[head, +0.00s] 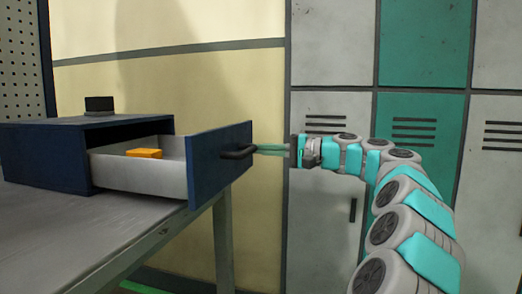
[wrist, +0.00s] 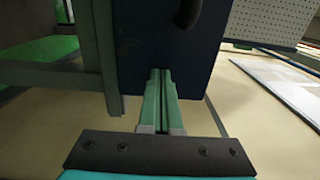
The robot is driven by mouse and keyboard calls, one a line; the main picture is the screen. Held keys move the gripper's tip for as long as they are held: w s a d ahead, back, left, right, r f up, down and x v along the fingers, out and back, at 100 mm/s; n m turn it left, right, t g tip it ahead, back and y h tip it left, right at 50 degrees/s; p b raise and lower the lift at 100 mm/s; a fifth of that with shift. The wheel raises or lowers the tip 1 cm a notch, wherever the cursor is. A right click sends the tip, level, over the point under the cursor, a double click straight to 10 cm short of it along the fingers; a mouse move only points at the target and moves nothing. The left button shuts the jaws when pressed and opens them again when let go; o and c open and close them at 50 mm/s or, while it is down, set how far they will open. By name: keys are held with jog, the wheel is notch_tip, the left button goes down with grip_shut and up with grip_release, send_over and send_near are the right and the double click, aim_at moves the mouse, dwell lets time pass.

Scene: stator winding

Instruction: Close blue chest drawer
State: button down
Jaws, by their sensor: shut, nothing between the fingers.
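The blue chest (head: 45,160) stands on the grey table with its drawer (head: 140,176) pulled far out. The drawer's light grey tray holds an orange block (head: 145,153). The dark blue drawer front (head: 208,165) has a black handle (head: 240,153). My gripper (head: 258,149) is shut and empty, right of the drawer front and level with the handle. In the wrist view, my green fingers (wrist: 160,75) point at the lower part of the drawer front (wrist: 160,45), with the handle (wrist: 187,12) at the top edge. I cannot tell whether the tips touch the front.
The table (head: 110,225) ends below the open drawer, whose front sticks out past the edge. Grey and teal lockers (head: 330,60) stand behind my arm. A pegboard (head: 20,55) is at the far left.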

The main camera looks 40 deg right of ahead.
aim_at(183, 159)
jog(key=p+x, duration=0.4)
jog(key=x, duration=2)
jog(key=shift+s+r, duration=0.1)
jog(key=shift+a, duration=0.1)
jog(key=shift+s+d, duration=0.3)
jog(key=shift+s, duration=0.1)
jog(key=v, duration=1.3)
jog(key=shift+d+b, duration=0.25)
jog(key=shift+b, duration=0.1)
jog(key=shift+s, duration=0.1)
